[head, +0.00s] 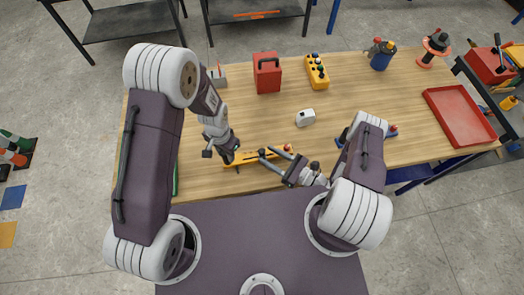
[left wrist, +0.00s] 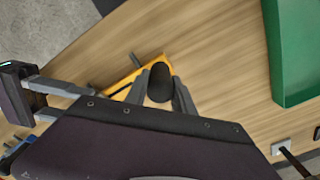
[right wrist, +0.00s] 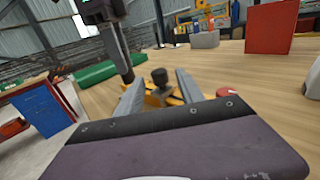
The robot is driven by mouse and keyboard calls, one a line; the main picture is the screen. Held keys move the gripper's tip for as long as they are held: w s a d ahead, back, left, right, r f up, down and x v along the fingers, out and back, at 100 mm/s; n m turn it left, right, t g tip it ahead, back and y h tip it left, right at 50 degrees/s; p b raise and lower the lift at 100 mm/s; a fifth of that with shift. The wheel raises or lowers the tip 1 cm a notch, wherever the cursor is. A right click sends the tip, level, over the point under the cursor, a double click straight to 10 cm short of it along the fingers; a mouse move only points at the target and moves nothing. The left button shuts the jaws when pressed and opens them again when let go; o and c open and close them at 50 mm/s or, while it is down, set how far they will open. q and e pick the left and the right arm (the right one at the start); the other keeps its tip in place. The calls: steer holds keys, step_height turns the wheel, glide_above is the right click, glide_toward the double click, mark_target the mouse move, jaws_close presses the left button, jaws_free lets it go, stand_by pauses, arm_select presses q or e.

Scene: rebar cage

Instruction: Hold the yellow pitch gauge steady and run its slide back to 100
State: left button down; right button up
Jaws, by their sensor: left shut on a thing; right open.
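The yellow pitch gauge (head: 243,161) lies on the wooden table near its front edge, slanting up to the right; its yellow body also shows in the left wrist view (left wrist: 119,84). My left gripper (head: 229,157) is shut on a black upright grip (left wrist: 160,84) at the gauge's left part. My right gripper (head: 272,153) is open over the gauge's right part. In the right wrist view a dark knob (right wrist: 160,77) stands between its open fingers, apart from them, with yellow behind it. The scale marks and the slide's reading cannot be made out.
A white device (head: 305,117) stands behind the gauge. A red box (head: 267,73) and a yellow button box (head: 316,71) stand further back. A green tray (left wrist: 291,60) lies left of my left gripper. A red tray (head: 461,90) is at the right.

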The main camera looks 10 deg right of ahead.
mark_target(262, 152)
steer(key=shift+x, duration=1.8)
jaws_close()
